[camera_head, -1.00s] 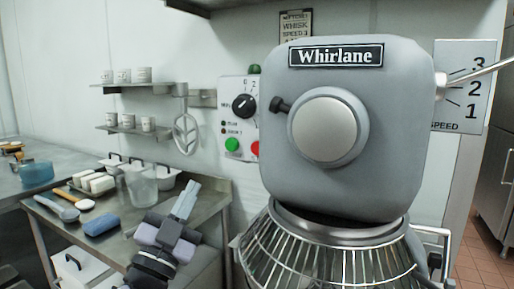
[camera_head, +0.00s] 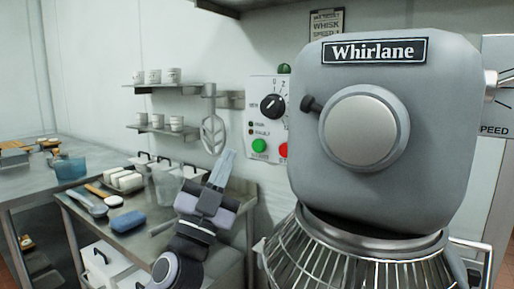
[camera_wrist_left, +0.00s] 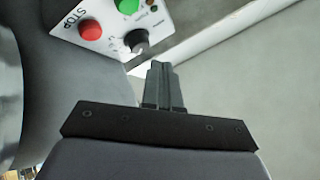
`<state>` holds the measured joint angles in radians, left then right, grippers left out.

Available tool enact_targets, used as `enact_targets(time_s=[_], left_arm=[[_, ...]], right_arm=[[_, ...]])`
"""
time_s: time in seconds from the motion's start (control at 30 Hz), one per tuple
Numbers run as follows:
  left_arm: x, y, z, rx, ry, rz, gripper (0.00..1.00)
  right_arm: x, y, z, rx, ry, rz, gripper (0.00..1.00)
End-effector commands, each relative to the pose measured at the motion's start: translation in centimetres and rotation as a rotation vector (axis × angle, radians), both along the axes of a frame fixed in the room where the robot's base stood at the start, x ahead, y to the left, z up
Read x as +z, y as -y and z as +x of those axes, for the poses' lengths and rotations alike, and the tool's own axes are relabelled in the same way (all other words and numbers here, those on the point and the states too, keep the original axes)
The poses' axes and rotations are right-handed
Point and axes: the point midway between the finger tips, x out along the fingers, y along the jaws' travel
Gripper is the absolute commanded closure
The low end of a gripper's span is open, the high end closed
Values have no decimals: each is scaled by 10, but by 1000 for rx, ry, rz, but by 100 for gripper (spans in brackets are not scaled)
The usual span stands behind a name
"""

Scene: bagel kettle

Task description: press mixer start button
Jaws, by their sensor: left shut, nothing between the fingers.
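The mixer (camera_head: 385,200) is a large grey machine labelled Whirlane on the right of the head view. Its control panel (camera_head: 262,88) is on the wall side at its left, with a black dial (camera_head: 272,106), a green button (camera_head: 259,146) and a partly hidden red button (camera_head: 283,150). My left gripper (camera_head: 225,158) is shut and empty, pointing up, below and left of the green button in the picture and apart from it. In the left wrist view the shut fingers (camera_wrist_left: 161,72) point toward the panel, with the green button (camera_wrist_left: 127,5) cut by the top edge and the red STOP button (camera_wrist_left: 90,30) left. My right gripper is not seen.
A steel table (camera_head: 110,228) at left holds a blue sponge (camera_head: 126,222), a clear jug (camera_head: 165,185) and several white containers. A hanging whisk-like beater (camera_head: 213,134) and cup shelves are on the wall. The mixer's wire guard (camera_head: 330,255) stands right of my arm.

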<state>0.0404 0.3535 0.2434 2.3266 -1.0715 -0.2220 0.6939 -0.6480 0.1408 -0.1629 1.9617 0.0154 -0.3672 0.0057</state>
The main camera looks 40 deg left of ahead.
Motion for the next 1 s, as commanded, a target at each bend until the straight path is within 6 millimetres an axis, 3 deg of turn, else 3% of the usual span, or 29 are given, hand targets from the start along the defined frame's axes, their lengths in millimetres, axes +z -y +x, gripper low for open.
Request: enact_targets(time_s=[0.4,1.0], left_arm=[[-1,-6,52,-1,0,-1,100],[0,-7,61,-1,0,-1,100]], right_arm=[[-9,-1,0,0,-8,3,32],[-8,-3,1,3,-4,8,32]])
